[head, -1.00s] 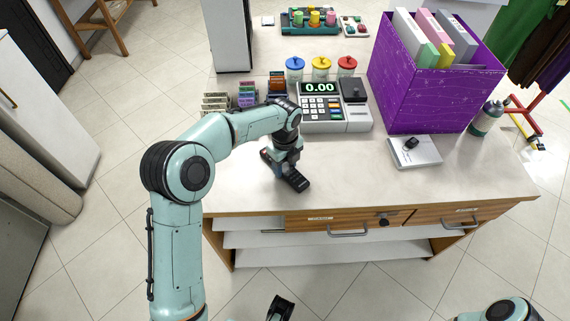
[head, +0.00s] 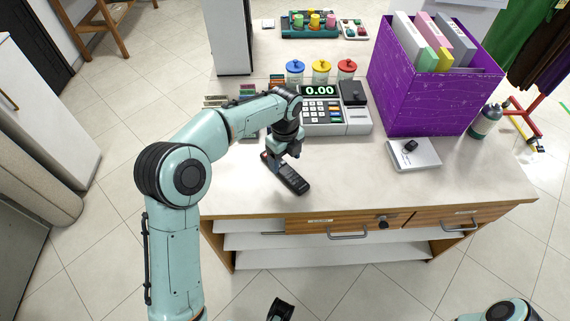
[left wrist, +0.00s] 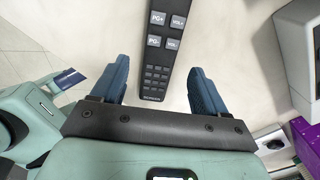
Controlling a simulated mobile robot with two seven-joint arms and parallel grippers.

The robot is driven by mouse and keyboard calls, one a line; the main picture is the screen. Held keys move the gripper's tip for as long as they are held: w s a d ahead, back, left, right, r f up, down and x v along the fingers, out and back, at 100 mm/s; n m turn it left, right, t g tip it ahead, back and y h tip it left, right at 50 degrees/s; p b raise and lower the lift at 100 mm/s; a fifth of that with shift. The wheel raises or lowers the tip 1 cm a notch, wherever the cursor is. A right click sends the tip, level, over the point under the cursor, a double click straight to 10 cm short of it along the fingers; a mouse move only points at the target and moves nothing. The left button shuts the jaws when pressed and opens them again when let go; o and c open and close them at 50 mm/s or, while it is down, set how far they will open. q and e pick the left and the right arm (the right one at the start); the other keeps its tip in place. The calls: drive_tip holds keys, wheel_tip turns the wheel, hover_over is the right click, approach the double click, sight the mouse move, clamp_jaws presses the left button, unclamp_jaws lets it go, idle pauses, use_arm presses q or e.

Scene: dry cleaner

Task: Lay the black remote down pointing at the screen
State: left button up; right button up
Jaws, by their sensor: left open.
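The black remote (head: 293,179) lies flat on the counter in front of the cash register, slanting from upper left to lower right in the head view. My left gripper (head: 287,153) is open just above the remote's upper-left part, partly hiding it. In the left wrist view the remote (left wrist: 160,65) runs between and beyond the two spread blue fingers (left wrist: 158,88), with a gap on each side. The cash register (head: 335,115) has a lit display (head: 320,90) reading 0.00. A dark part (head: 281,309) at the bottom edge may be my right gripper; its jaws are unclear.
A purple box of binders (head: 425,100) stands at the right of the counter (head: 350,185). A white pad with a small black object (head: 415,156) and a bottle (head: 485,121) are near it. Three lidded jars (head: 321,72) stand behind the register. The counter's front middle is clear.

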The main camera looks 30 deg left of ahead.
sight(285, 170)
use_arm(q)
wheel_tip(285, 170, up, 8)
drive_tip(key=p, duration=0.1)
drive_tip(key=shift+f, duration=0.25)
idle(0.4)
